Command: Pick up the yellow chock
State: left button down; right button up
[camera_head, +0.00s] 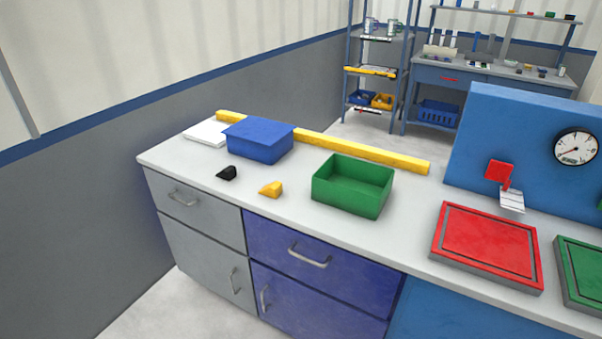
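The yellow chock (271,189) is a small wedge lying on the light grey worktop (282,219), near its front edge. It sits left of the open green bin (351,187) and right of a small black chock (227,173). Nothing touches it and it is fully visible. Neither of my grippers shows in the head view.
A blue lidded box (259,139) and a white flat item (206,133) stand at the back left. A long yellow bar (365,152) runs along the back edge. A red tray (487,245) and a blue panel with a gauge (576,148) are at the right.

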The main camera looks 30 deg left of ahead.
aim_at(273, 189)
jog(key=i+j, duration=0.25)
jog(key=i+j+u, duration=0.15)
jog(key=u, duration=0.25)
jog(key=i+u, duration=0.5)
jog(key=u, duration=0.25)
